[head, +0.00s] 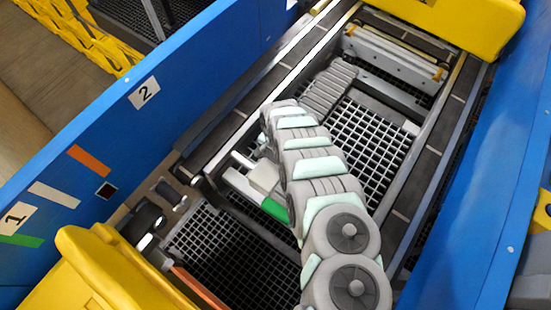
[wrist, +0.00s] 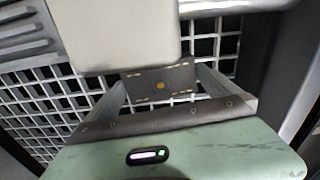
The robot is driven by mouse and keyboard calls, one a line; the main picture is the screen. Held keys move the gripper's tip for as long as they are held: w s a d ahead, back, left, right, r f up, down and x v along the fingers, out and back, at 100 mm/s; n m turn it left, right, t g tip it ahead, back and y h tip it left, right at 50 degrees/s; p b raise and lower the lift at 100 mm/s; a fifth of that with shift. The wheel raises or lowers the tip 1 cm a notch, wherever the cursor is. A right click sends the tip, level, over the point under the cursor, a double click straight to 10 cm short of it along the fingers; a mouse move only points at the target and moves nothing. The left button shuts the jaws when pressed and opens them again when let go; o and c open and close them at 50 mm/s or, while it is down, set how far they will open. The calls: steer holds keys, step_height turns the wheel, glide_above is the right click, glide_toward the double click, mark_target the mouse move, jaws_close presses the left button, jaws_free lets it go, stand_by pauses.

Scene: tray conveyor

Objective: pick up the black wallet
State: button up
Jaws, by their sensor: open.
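A dark grey-brown piece with pale stitching and a yellow stud, which looks like the black wallet (wrist: 160,84), shows in the wrist view just beyond my gripper. My gripper (wrist: 164,75) is open, its two grey fingers angled forward on either side of the wallet. I cannot tell whether they touch it. A pale block partly covers the wallet's far side. In the head view I cannot make out the wallet or my fingers; my grey and mint arm reaches over the conveyor and hides part of it.
The pale block (wrist: 118,35) stands close to my left finger. A white grid (wrist: 45,110) lies below, also seen in the head view (head: 372,140). Blue side walls (head: 70,150) flank the conveyor, with yellow covers (head: 440,20) at its far end.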

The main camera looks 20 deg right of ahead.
steer(key=shift+c, duration=0.3)
steer(key=c, duration=1)
